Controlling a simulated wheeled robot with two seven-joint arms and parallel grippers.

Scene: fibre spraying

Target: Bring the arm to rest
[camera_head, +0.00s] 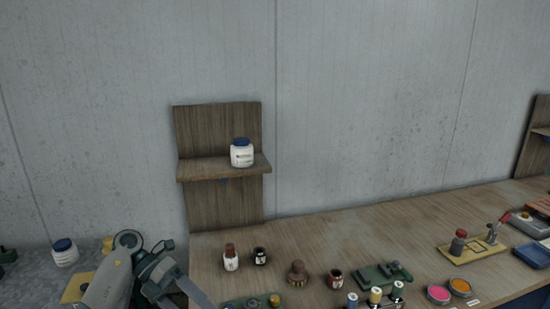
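My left arm (105,282) comes in at the bottom left. Its gripper (195,295) points down and to the right at the left end of the wooden table (330,235). The fingertips run towards the bottom edge of the picture, so their opening cannot be told. I see nothing clearly held in it. My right arm and gripper are not in view.
A blue-capped white jar (242,154) stands on a wooden wall shelf (195,171). Another jar (64,254) stands on a grey surface at left. Small bottles (231,259), a green fixture (383,274) and a yellow-based device (472,249) stand on the table. Its back middle is clear.

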